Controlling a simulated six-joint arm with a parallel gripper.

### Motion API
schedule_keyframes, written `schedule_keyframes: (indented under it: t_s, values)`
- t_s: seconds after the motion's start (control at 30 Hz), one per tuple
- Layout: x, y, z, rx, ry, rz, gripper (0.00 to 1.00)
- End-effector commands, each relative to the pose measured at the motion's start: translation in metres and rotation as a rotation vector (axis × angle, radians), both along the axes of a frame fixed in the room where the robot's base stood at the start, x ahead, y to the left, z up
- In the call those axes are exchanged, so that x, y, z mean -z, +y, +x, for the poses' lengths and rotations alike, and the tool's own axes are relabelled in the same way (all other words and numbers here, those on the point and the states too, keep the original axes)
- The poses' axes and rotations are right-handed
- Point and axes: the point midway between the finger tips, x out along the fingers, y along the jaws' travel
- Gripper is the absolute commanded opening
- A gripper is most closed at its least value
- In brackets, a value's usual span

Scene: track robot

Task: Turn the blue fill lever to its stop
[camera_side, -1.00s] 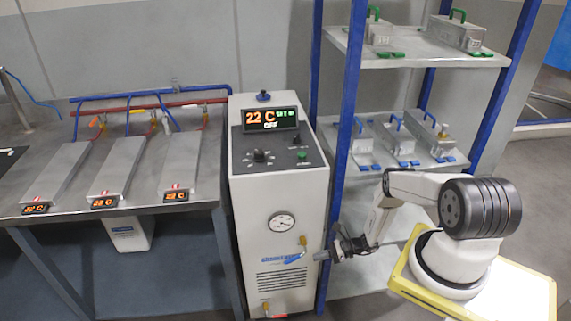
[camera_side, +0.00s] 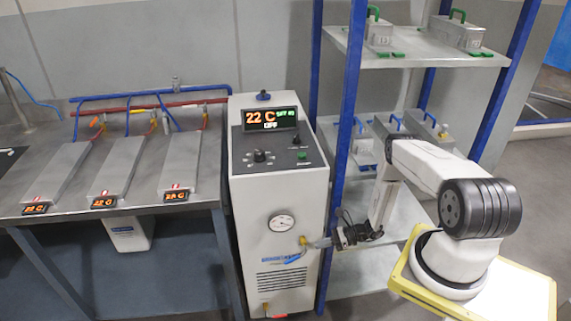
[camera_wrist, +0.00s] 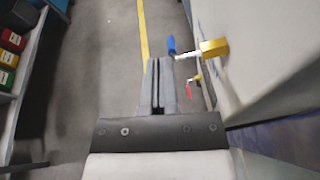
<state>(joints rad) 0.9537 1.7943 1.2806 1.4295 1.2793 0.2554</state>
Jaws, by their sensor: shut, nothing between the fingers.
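The blue fill lever (camera_side: 293,259) is on a brass valve (camera_side: 303,240) on the front of the white chiller cabinet. In the side view its handle slants down to the left. My gripper (camera_side: 320,243) is close to the valve, its fingers pointing left at about the valve's height. In the wrist view the blue lever (camera_wrist: 172,45) and brass valve (camera_wrist: 212,47) lie just beyond and right of the fingertips of my gripper (camera_wrist: 158,62). The fingers are together and empty. I cannot tell whether they touch the lever.
A red-handled valve (camera_wrist: 197,79) sits lower on the chiller (camera_side: 272,218). A shelf rack (camera_side: 350,120) with metal boxes stands right of it, close to my arm. A bench (camera_side: 90,215) with several plates is at left. Floor in front is clear.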

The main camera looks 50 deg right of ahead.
Motion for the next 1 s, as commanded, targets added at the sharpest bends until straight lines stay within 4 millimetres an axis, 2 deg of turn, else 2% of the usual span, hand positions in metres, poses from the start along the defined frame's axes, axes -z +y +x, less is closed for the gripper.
schedule_keyframes:
  t_s: [0.03, 0.47, 0.7, 1.0]
  values:
    - [0.007, 0.008, 0.003, -0.012, 0.053, 0.002, 0.0]
    - [0.052, 0.055, 0.016, 0.014, 0.544, -0.042, 0.0]
    - [0.074, 0.077, 0.015, 0.111, 0.824, -0.134, 0.0]
    - [0.089, 0.095, 0.011, 0.32, 1.081, -0.3, 0.0]
